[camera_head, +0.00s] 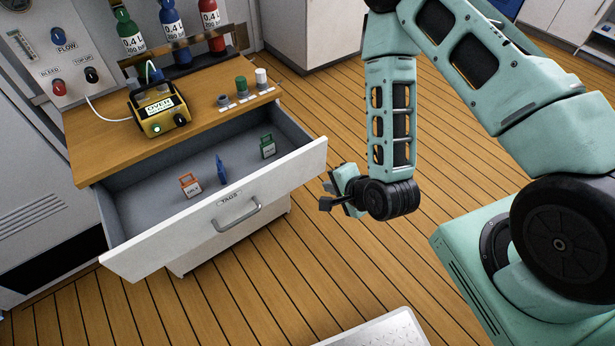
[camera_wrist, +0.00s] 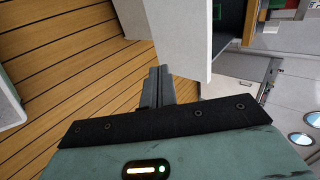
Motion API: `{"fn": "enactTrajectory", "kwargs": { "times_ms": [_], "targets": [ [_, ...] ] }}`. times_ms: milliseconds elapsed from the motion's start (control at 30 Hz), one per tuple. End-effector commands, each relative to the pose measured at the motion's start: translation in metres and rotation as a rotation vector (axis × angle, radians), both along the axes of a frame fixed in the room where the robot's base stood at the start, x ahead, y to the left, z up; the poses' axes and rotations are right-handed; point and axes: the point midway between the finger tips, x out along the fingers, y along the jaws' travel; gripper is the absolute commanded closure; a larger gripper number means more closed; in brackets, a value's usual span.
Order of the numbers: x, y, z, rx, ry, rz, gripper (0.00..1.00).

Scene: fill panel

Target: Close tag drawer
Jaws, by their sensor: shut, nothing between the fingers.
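The tag drawer (camera_head: 240,195) is pulled out from under the wooden counter, with a grey handle (camera_head: 238,215) and a "TAGS" label on its white front. Inside lie an orange tag (camera_head: 190,185), a blue tag (camera_head: 221,168) and a green tag (camera_head: 267,146). My gripper (camera_head: 328,193) is shut and empty, just right of the drawer front's right end, apart from it in the head view.
A yellow meter box (camera_head: 160,112) stands on the wooden counter (camera_head: 105,140), beside small knobs in a row. Several bottles (camera_head: 172,32) stand behind, near a wall panel with knobs. The plank floor (camera_head: 290,260) is clear before the drawer. A pale plate (camera_head: 385,332) lies at the bottom.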

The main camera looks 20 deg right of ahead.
Motion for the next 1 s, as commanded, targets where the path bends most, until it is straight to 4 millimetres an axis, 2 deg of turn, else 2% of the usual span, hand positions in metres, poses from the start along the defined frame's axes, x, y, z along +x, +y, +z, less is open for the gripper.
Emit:
{"fn": "enactTrajectory", "kwargs": {
  "times_ms": [200,900,1000],
  "targets": [
    [0.013,0.004,-0.019,0.000,-0.004,0.003,1.00],
    [0.050,0.015,-0.054,-0.001,-0.004,0.003,1.00],
    [0.064,0.020,-0.063,-0.001,0.002,0.004,1.00]
  ]
}}
